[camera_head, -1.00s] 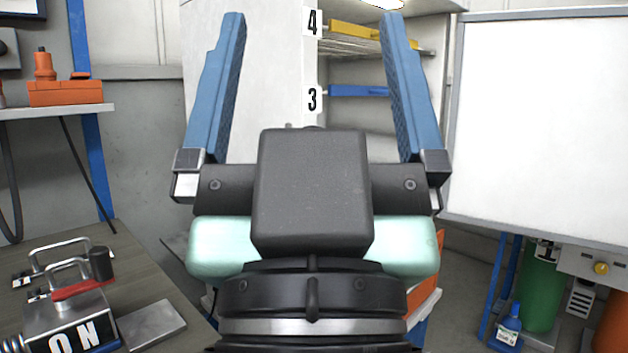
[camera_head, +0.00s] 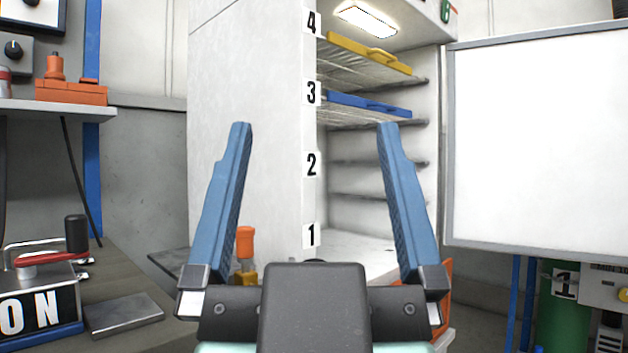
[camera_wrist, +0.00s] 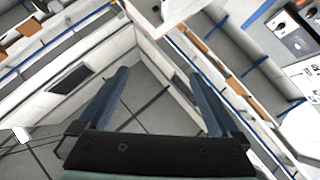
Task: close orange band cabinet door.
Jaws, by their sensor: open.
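A tall white cabinet (camera_head: 245,120) stands open ahead, with shelf numbers 1 to 4 on its front edge. A white panel with a grey frame (camera_head: 545,150) stands at its right side. It looks like the swung-open door, but I cannot tell for sure. No orange band shows on it. My gripper (camera_head: 315,128) is open and empty in front of the cabinet, apart from the panel, fingers pointing forward. In the wrist view my gripper (camera_wrist: 160,85) also shows open, with nothing between its fingers.
A yellow-edged shelf (camera_head: 370,52) and a blue-edged shelf (camera_head: 368,104) are inside the cabinet. A bench with an ON box (camera_head: 35,310) and lever is at left. A green cylinder (camera_head: 560,315) and a control box (camera_head: 605,285) stand below the panel.

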